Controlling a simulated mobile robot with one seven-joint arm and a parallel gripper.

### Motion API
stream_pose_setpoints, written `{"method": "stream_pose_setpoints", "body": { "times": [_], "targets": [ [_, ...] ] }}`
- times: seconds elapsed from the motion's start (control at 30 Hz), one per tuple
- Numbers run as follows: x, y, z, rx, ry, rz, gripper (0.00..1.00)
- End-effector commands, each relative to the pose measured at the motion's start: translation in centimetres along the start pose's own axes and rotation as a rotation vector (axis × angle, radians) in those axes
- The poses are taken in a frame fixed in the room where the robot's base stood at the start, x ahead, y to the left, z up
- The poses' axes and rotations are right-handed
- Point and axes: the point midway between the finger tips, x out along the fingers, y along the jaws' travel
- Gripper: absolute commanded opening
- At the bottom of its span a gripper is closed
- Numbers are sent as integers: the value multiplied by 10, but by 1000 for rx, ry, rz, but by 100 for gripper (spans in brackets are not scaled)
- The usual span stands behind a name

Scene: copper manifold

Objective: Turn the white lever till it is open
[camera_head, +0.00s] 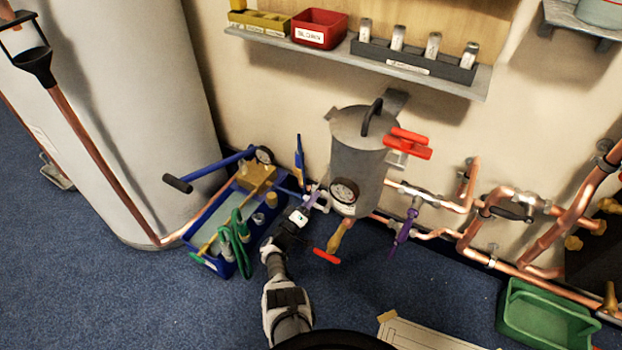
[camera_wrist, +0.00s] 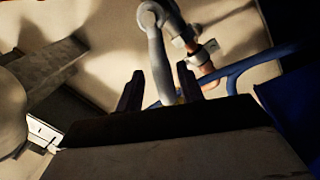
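The white lever (camera_wrist: 158,62) shows in the wrist view as a pale bar running down from a rounded hub. Its lower end lies between the two dark fingers of my gripper (camera_wrist: 160,84), with a gap visible on each side. The fingers are apart, and I see no clear grip on the lever. In the head view the white lever (camera_head: 322,196) is small, just left of the grey tank, and my gripper (camera_head: 311,201) reaches it from the lower left. The arm and fingers partly cover it there, so its exact angle is hard to tell.
The grey tank (camera_head: 357,155) with a gauge and red handles stands right of my gripper. A blue tool tray (camera_head: 200,258) with a blue-handled pump and green hose is to the left. Copper pipes (camera_head: 450,203) with a purple lever (camera_head: 403,232) run right.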

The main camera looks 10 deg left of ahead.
Motion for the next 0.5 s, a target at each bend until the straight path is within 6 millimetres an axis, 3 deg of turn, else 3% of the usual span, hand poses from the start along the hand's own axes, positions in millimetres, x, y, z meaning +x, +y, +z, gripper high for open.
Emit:
{"method": "stream_pose_setpoints", "body": {
  "times": [0.5],
  "targets": [
    [15,78,-46,1,0,2,37]
  ]
}}
